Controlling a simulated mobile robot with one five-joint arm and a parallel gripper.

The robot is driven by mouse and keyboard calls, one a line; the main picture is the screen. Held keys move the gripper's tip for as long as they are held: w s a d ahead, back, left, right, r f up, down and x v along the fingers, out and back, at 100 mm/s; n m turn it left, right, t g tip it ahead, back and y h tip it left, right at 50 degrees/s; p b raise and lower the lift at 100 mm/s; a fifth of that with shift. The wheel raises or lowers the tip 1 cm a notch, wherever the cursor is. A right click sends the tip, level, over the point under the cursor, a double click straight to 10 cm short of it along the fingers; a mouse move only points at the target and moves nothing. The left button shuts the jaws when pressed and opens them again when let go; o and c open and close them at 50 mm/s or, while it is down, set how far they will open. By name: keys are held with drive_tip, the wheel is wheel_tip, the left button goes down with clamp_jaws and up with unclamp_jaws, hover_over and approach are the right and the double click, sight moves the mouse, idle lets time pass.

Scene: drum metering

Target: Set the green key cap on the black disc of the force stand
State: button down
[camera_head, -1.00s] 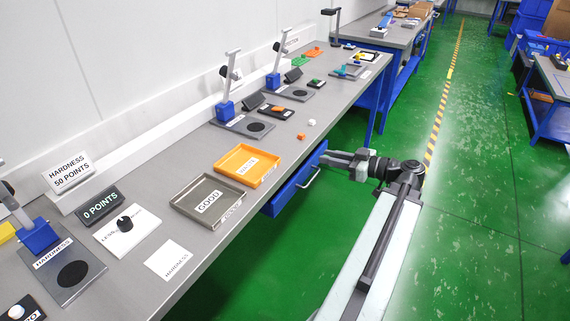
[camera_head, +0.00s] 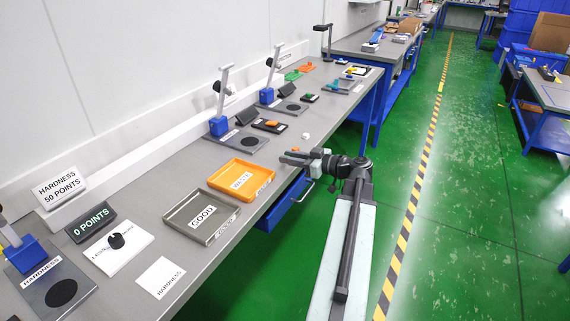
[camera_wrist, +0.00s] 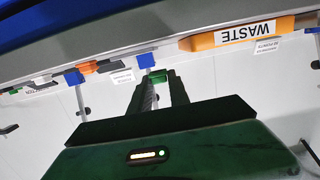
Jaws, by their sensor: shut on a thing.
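My gripper (camera_head: 285,157) is shut on the green key cap, which shows between the fingertips in the wrist view (camera_wrist: 158,76). The cap cannot be made out in the head view. The gripper is at the bench's front edge, right of the orange tray. Three stands with blue heads and black discs are on the bench: the near one marked HARDNESS has a disc (camera_head: 61,292), the middle one a disc (camera_head: 248,144), the far one a disc (camera_head: 293,107). I cannot read which is the force stand. The discs look bare, with the gripper apart from them.
The orange WASTE tray (camera_head: 268,184) and grey GOOD tray (camera_head: 170,215) lie on the bench. A small white cap (camera_head: 305,136) lies near the front edge. A blue drawer (camera_head: 291,200) is below the gripper. The green floor to the right is clear.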

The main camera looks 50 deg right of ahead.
sight(285, 168)
drive_tip(key=w, duration=0.2)
drive_tip(key=shift+w+f, duration=0.15)
drive_tip(key=shift+w, duration=0.15)
wheel_tip(285, 168, down, 4)
drive_tip(key=b, duration=0.4)
drive_tip(key=c, duration=1.2)
unclamp_jaws()
drive_tip(key=shift+r, duration=0.3)
drive_tip(key=shift+c, duration=0.2)
drive_tip(key=shift+s, duration=0.15)
drive_tip(key=p+v, duration=0.1)
drive_tip(key=v, duration=0.6)
drive_tip(key=shift+s, duration=0.25)
